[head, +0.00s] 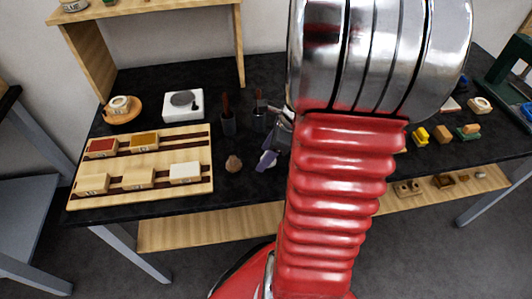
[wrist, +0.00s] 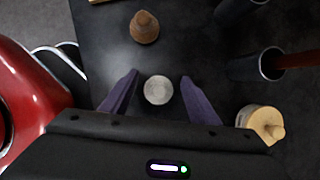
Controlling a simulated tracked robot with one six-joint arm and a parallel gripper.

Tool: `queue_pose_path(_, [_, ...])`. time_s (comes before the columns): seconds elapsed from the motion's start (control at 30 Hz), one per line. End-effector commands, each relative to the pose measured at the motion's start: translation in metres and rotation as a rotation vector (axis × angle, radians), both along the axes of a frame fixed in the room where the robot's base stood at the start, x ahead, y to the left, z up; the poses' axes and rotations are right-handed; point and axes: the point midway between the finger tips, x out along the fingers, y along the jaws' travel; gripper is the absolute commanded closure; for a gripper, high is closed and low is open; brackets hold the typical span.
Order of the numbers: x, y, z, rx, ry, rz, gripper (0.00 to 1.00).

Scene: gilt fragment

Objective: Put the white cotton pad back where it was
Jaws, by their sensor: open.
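A pale, round, flat-topped thing (wrist: 158,90), which looks like the white cotton pad, is on the black table in the wrist view. My gripper (wrist: 159,78) is open around it, with a purple finger on either side and a gap between each finger and the pad. In the head view my gripper (head: 267,159) is low over the table, just left of my red arm, with a bit of white showing by its fingers. I cannot tell its exact height.
A brown bulb-shaped piece (head: 233,163) stands left of my gripper. Dark cups (head: 228,122) stand behind it, one holding a brown-handled tool. A wooden knobbed piece (wrist: 262,122) is close to my right finger. A wooden tray (head: 140,187) of small boxes and a white scale (head: 183,104) are further left.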

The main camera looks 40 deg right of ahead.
Motion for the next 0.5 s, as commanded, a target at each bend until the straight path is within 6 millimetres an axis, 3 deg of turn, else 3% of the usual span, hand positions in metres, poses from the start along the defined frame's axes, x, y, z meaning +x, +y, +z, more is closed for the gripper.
queue_pose_path(0.27, [-0.003, -0.003, 0.01, -0.001, -0.002, 0.001, 0.45])
queue_pose_path(0.5, [-0.014, -0.012, 0.042, -0.004, -0.004, -0.001, 0.45])
